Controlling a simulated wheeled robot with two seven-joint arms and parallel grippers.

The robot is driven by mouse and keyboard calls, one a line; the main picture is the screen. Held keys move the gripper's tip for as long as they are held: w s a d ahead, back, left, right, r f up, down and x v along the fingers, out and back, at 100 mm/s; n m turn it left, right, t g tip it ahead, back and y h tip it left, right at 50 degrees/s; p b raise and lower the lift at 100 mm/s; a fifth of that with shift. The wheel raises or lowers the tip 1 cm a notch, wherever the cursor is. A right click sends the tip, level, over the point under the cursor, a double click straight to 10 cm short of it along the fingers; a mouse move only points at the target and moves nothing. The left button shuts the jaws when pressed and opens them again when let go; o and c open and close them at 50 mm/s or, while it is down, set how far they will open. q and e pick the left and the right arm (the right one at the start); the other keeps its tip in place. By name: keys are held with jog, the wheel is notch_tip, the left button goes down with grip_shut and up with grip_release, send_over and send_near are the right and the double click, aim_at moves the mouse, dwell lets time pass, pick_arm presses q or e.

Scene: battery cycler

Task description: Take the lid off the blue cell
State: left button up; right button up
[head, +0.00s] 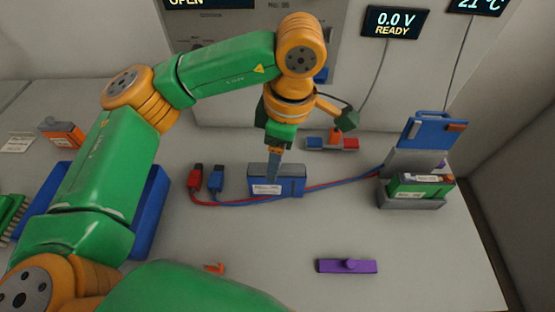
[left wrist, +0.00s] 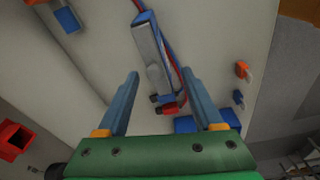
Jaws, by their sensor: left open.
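The blue cell (head: 292,187) lies on the bench in the middle of the head view, with a white label on its front. A dark grey strip (head: 292,170) runs along its top, seemingly the lid. My left gripper (head: 273,178) points down over the cell's left half, its fingers partly hiding it. In the left wrist view my open left gripper (left wrist: 160,73) has its fingers apart, with the blue cell (left wrist: 143,18) and its grey top (left wrist: 150,50) between and beyond them. I cannot tell whether a finger touches it. My right gripper is not in view.
Red (head: 195,178) and blue (head: 216,179) lead clips lie left of the cell, their cables running right past it. A holder (head: 412,203) with a green cell (head: 420,188) stands right. A purple bar (head: 347,266) lies in front; a blue tray (head: 155,205) is left.

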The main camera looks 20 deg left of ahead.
pick_arm(q)
jog(key=shift+w+a+f, duration=0.1)
jog(key=shift+w+f, duration=0.05)
jog(key=shift+f, duration=0.45)
jog(key=shift+w+a+f, duration=0.1)
jog(key=shift+f, duration=0.45)
jog(key=shift+w+f, duration=0.2)
jog(key=shift+w, duration=0.05)
jog(key=shift+s+r, duration=0.1)
jog(key=shift+s, duration=0.1)
jog(key=c, duration=1)
grip_shut()
